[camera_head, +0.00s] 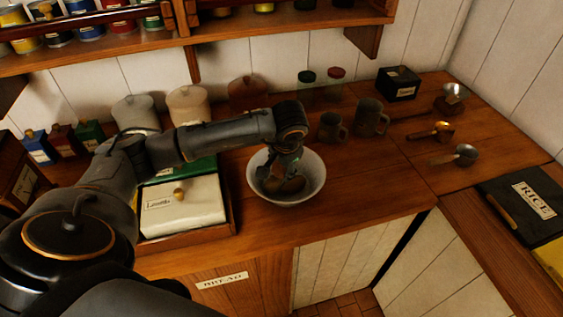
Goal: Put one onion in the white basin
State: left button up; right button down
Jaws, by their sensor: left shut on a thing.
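The white basin (318,184) stands on the wooden counter, right of the middle of its left half. My left arm reaches in from the left and its gripper (281,176) points down into the basin. The gripper is shut on a brown onion (292,186), which shows low between the fingers, inside the basin's rim. The fingers partly hide the onion, and I cannot tell whether it touches the basin's bottom. My right gripper is not in view.
A lidded cream box (184,205) in a wooden tray stands left of the basin. Two dark mugs (370,118) stand behind it to the right, with metal scoops (460,155) further right. Lidded jars (187,104) line the back. Counter right of the basin is clear.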

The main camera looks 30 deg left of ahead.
pick_arm(q)
jog(key=shift+s, duration=0.1)
jog(key=o, duration=1.3)
jog(key=v, duration=1.2)
